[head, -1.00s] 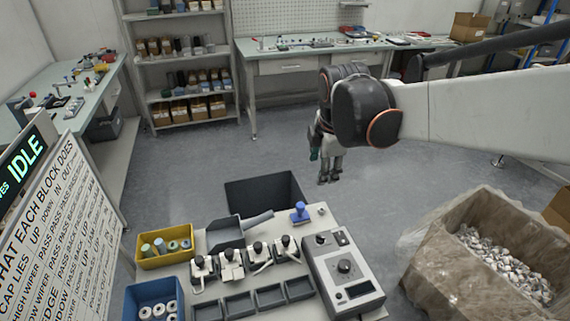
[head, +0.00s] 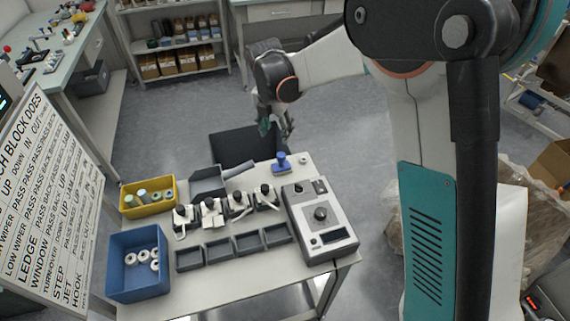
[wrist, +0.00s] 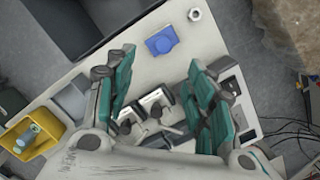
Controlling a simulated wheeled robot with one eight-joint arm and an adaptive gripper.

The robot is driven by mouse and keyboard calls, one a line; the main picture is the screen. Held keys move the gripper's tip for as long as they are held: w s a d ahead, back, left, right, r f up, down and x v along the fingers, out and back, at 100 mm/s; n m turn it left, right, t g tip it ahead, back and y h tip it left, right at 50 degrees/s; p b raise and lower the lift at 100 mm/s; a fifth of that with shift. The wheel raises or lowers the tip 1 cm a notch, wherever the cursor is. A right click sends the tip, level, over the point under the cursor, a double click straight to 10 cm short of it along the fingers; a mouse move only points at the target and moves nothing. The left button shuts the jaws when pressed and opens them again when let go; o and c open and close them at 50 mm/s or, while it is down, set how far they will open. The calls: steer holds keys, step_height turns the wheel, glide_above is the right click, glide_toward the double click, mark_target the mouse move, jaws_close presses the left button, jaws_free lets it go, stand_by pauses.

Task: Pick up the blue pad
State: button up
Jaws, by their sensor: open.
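The blue pad (head: 281,163) sits on the back right part of the pale bench top, with a rounded knob standing on its flat base. In the wrist view the blue pad (wrist: 162,41) lies beyond the fingertips, roughly in line with the space between them. My gripper (head: 277,130) is in the air above and behind the pad, pointing down, and touches nothing. In the wrist view my gripper (wrist: 160,65) has its two green-padded fingers spread wide, with nothing between them.
A small nut (wrist: 194,14) lies beside the pad. A grey control box (head: 320,222), several small clamp-like blocks (head: 211,210), a grey scoop (head: 207,181), a yellow bin (head: 148,207) and a blue bin (head: 120,270) crowd the bench. A dark open bin (head: 235,143) stands behind.

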mark_target(281, 154)
steer(key=f, duration=0.2)
steer(key=f+b, duration=0.1)
steer(key=f, duration=0.2)
steer(key=w+f+b, duration=0.1)
steer(key=f, duration=0.2)
steer(key=shift+d+f, duration=0.15)
steer(key=shift+d, duration=0.15)
steer(key=shift+w+d+f+b, duration=0.15)
steer(key=shift+f+b, duration=0.3)
steer(key=shift+f, duration=0.45)
steer(key=shift+d+f+b, duration=0.15)
steer(key=shift+f+b, duration=0.3)
steer(key=shift+f, duration=0.4)
steer(key=shift+w+d+f+b, duration=0.15)
steer(key=shift+f+b, duration=0.3)
steer(key=shift+f, duration=0.45)
steer(key=shift+r, duration=0.1)
steer(key=shift+s, duration=0.1)
steer(key=shift+c, duration=0.5)
steer(key=c, duration=1.1)
